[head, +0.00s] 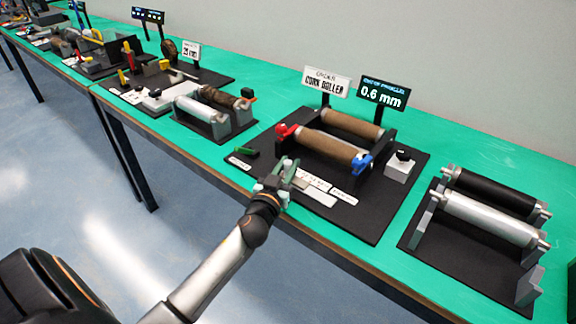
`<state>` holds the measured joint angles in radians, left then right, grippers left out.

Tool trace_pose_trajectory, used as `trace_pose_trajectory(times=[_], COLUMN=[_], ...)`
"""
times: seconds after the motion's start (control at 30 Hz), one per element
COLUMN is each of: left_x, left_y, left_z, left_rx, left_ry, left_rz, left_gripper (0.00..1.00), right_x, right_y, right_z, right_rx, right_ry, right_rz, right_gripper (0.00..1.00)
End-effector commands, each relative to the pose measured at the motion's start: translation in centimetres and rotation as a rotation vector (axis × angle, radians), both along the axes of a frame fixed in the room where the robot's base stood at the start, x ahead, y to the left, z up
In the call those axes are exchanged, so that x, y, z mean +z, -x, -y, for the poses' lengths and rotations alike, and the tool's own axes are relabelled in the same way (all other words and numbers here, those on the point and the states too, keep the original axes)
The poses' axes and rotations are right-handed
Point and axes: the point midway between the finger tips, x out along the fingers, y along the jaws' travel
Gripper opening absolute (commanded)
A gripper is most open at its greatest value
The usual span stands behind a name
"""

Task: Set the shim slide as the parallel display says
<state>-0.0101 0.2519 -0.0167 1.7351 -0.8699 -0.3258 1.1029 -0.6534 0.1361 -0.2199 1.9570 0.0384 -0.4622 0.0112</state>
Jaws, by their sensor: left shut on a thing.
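The parallel display (383,93) is a black sign reading "0.6 mm" under a small "out of parallel" line. It stands behind a roller frame holding brown cork-like rollers (332,144). The front roller has a red part (283,131) at its left end and a blue part (361,162) at its right end. My left gripper (288,176) is at the front edge of this station's black base, shut on a small piece that its fingers mostly hide, apparently the shim slide. A pale strip (317,194) and white labels lie just right of it. My right gripper is out of view.
A white "cork roller" sign (326,82) stands beside the display. A green piece (245,151) lies left. Another roller station (412,236) is at right; more stations are at left.

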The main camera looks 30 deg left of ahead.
Motion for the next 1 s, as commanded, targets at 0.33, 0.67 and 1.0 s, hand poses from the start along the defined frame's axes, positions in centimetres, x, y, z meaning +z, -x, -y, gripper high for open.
trace_pose_trajectory(times=[0.33, 0.67, 1.0], left_x=[-0.3, -0.1, -0.1], left_y=[0.3, 0.6, 0.6], left_z=[3.7, 7.9, 8.2], left_rx=[-0.003, -0.001, -0.007], left_ry=[0.009, 0.002, 0.001], left_rz=[0.001, -0.001, -0.002], left_gripper=[0.00, 0.00, 0.29], right_x=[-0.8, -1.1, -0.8], right_y=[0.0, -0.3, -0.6], right_z=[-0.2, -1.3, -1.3], right_rx=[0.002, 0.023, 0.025], right_ry=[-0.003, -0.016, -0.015], right_rz=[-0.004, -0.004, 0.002], right_gripper=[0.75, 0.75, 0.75])
